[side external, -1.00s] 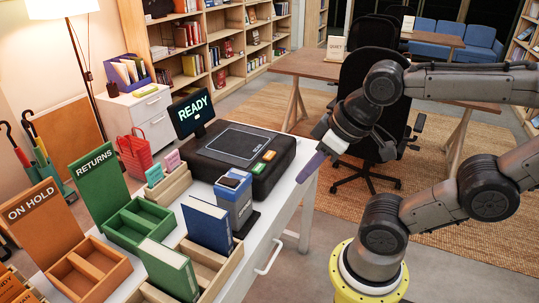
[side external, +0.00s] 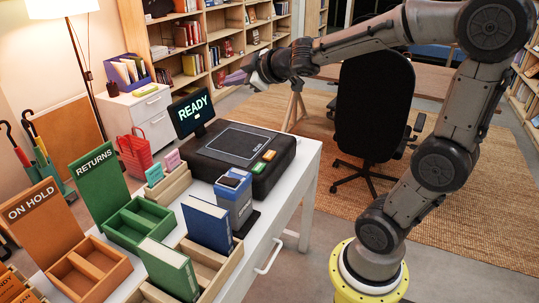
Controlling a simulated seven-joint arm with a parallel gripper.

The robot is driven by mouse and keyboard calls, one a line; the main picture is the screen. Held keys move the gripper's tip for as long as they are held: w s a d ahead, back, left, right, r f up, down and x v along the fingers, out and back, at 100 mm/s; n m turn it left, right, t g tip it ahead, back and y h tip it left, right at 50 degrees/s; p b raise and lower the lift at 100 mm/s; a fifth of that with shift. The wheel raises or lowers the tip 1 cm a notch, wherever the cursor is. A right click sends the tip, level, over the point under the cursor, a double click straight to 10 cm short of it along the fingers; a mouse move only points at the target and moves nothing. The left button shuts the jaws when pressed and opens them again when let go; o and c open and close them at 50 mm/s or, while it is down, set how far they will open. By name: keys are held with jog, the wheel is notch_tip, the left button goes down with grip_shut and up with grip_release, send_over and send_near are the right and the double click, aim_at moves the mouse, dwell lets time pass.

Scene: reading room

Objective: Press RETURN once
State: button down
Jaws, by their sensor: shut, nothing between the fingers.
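The black scanner machine (side external: 222,158) lies on the white desk, with a grey glass panel on top. Two buttons sit at its right end: an orange one (side external: 269,155) and a green one (side external: 259,167). Their lettering is too small to read, so I cannot tell which says RETURN. The screen (side external: 192,110) behind the machine reads READY.
On the desk are a green RETURNS tray (side external: 137,224), an orange ON HOLD tray (side external: 90,268), a blue book (side external: 207,224), a green book (side external: 168,268) and a blue box (side external: 234,200). A black chair (side external: 372,110) stands behind the desk. The air above the machine is clear.

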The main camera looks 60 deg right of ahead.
jog(key=w+d+f+n, duration=0.1)
jog(key=w+d+f, duration=0.2)
jog(key=d+f, duration=0.2)
jog(key=m+g, duration=0.1)
jog(key=g, duration=0.3)
send_over(273, 155)
notch_tip(273, 155, down, 15)
jog(key=shift+r+y, duration=0.2)
jog(key=shift+y, duration=0.2)
jog(key=shift+f, duration=4.4)
jog(key=shift+f, duration=0.15)
jog(key=shift+f, duration=0.25)
